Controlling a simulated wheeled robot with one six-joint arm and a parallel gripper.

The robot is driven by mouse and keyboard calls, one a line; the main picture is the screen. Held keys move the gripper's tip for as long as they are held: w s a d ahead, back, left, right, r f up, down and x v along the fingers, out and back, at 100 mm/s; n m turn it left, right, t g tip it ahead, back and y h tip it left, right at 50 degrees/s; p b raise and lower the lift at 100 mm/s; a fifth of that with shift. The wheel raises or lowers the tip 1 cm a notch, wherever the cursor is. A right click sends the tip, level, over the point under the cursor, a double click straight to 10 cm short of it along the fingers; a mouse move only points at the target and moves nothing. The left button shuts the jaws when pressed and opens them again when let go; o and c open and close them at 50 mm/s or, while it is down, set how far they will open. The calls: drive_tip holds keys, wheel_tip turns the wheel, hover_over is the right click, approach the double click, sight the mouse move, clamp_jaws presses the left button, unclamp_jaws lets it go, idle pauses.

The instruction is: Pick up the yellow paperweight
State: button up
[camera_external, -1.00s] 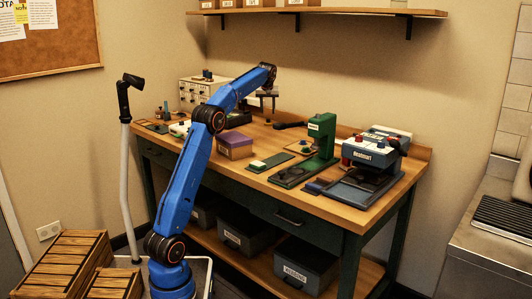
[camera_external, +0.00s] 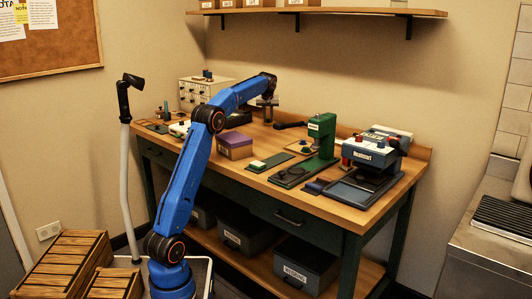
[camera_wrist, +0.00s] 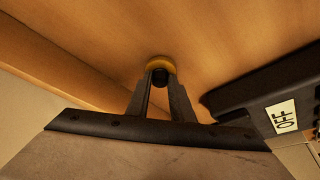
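The yellow paperweight (camera_wrist: 160,62) is a small round yellow piece with a dark knob, at the top centre of the wrist view. My gripper (camera_wrist: 159,80) points down at it, and its two fingers stand close on either side of the dark knob. The fingers look shut on the knob, with no clear gap beside it. In the external view my gripper (camera_external: 268,118) is low over the back of the wooden table (camera_external: 335,205). The paperweight is too small and covered to make out there. I cannot tell whether it touches the tabletop.
The wall and shelf (camera_external: 330,11) are behind.

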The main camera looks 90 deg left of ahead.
sight(268, 120)
clamp_jaws()
drive_tip(key=shift+r, duration=0.1)
drive_tip(key=shift+s+d+r, duration=0.15)
drive_tip(key=shift+r, duration=3.3)
drive_tip(key=s+d, duration=1.3)
drive_tip(key=d, duration=0.1)
drive_tip(key=shift+s, duration=0.4)
